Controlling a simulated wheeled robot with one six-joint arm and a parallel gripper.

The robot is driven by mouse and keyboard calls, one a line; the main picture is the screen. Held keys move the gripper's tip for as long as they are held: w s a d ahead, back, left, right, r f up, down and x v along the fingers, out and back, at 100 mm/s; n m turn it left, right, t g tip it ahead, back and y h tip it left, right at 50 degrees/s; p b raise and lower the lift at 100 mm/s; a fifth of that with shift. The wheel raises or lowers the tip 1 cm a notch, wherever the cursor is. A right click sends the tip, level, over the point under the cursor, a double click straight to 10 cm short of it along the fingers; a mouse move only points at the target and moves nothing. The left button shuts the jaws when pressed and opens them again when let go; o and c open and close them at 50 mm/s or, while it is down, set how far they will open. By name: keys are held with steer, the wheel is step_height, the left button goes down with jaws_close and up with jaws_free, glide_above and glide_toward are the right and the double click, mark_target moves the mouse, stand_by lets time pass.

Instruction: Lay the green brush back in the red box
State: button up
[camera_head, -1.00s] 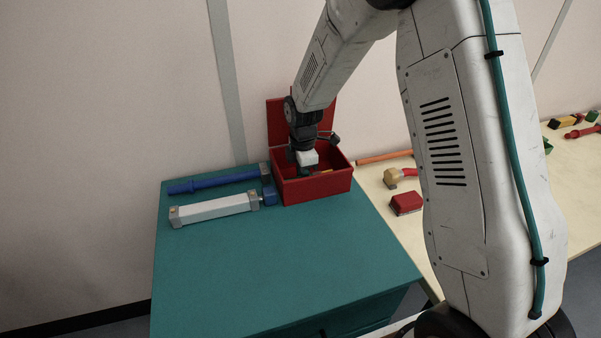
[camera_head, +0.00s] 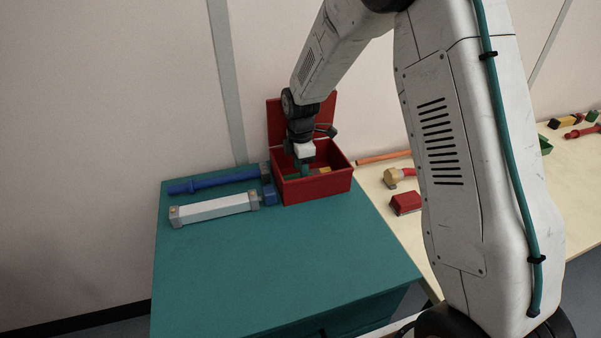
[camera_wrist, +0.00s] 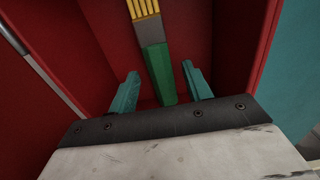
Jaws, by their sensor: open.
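The green brush (camera_wrist: 157,67), with a green handle, a grey band and yellow bristles, lies on the floor of the red box (camera_wrist: 235,45) in the wrist view. In the head view its yellow end (camera_head: 324,169) shows inside the open red box (camera_head: 318,188), partly hidden by the front wall and my gripper. My gripper (camera_head: 304,174) points down into the box. In the wrist view its two teal fingers (camera_wrist: 161,80) stand wide apart, one on each side of the handle, with gaps between them and it.
The box stands at the back right of a teal cabinet top (camera_head: 270,260), lid raised behind it. A blue tool (camera_head: 215,181) and a pale grey cylinder (camera_head: 213,209) lie left of it. A wooden table (camera_head: 385,215) on the right holds a red block (camera_head: 405,203). The cabinet's front is clear.

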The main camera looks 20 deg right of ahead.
steer(key=r, duration=0.5)
steer(key=shift+s+a+r, duration=0.15)
steer(key=shift+s, duration=0.15)
steer(key=shift+s+r, duration=0.15)
steer(key=shift+r, duration=0.2)
steer(key=s+d+r+m, duration=0.3)
steer(key=s+r+m, duration=0.5)
steer(key=s+r, duration=0.75)
steer(key=s+d+r+m+t, duration=0.1)
steer(key=s+m, duration=0.9)
steer(key=s, duration=1.1)
steer(key=shift+s+d+r, duration=0.2)
steer(key=shift+d+r, duration=0.45)
steer(key=shift+d, duration=0.05)
